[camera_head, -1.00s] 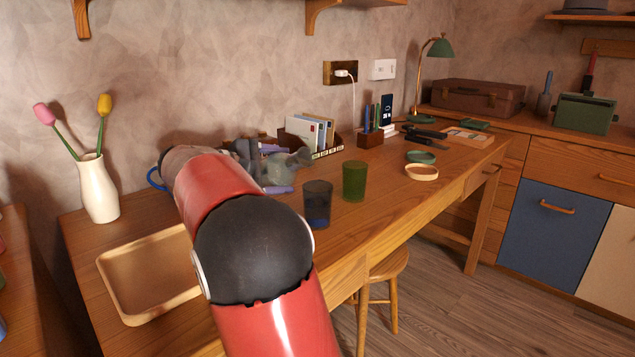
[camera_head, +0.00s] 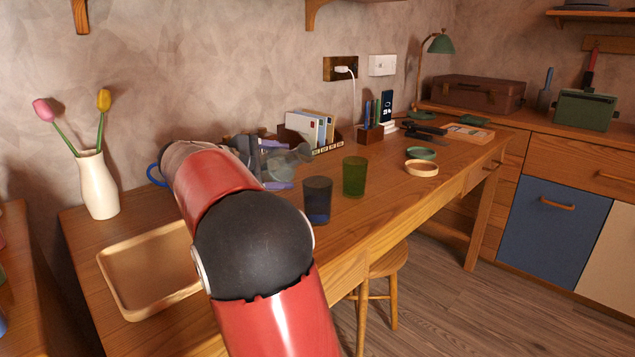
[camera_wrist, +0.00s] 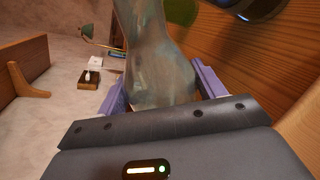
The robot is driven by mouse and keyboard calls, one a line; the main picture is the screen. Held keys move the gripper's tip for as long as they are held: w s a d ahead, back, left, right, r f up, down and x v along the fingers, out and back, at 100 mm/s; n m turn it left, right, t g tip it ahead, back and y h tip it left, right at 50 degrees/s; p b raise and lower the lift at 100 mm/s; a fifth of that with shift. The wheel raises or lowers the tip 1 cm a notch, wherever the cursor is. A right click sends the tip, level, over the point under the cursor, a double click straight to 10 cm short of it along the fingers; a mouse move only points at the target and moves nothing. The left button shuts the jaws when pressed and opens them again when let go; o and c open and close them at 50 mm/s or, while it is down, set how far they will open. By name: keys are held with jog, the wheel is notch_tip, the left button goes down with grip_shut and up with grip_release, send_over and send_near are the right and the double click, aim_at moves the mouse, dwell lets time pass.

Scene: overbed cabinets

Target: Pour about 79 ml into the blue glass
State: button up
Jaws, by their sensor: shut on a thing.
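The blue glass (camera_head: 317,203) stands upright on the wooden desk, right of my arm. Its lower part looks darker blue; I cannot read a liquid level surely. Part of a dark, blue-edged glass, likely the same one, shows at the top right of the wrist view (camera_wrist: 252,8). My gripper (camera_wrist: 158,88) is shut on a translucent grey-green vessel (camera_wrist: 150,45), between its purple fingers. In the head view the vessel (camera_head: 296,156) looks tilted, up and left of the blue glass. Its mouth and any stream are not clear.
A green glass (camera_head: 354,178) stands close behind and right of the blue glass. A wooden tray (camera_head: 120,290) and a white tulip vase (camera_head: 98,188) are at left. A letter holder (camera_head: 335,146) stands at the wall. Round dishes (camera_head: 421,168) lie farther right.

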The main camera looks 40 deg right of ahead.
dwell(0.7)
jog(key=shift+s+n+p, duration=0.15)
jog(key=shift+n+p, duration=0.15)
jog(key=shift+p, duration=0.6)
jog(key=shift+s+r+n+g+p, duration=0.3)
jog(key=shift+n+g+p, duration=0.15)
jog(key=shift+p, duration=0.75)
jog(key=n+p, duration=0.2)
jog(key=p, duration=0.1)
jog(key=shift+s+r+g+h, duration=0.1)
jog(key=shift+s+g+h, duration=0.15)
jog(key=shift+h, duration=0.15)
jog(key=shift+w+f+n, duration=0.2)
jog(key=shift+f+n, duration=0.2)
jog(key=shift+n, duration=0.05)
jog(key=shift+w+n+g+h+b, duration=0.25)
jog(key=shift+n+g+h, duration=0.2)
jog(key=shift+n, duration=0.55)
jog(key=n, duration=0.3)
jog(key=shift+f+g+h, duration=0.35)
jog(key=shift+f, duration=0.05)
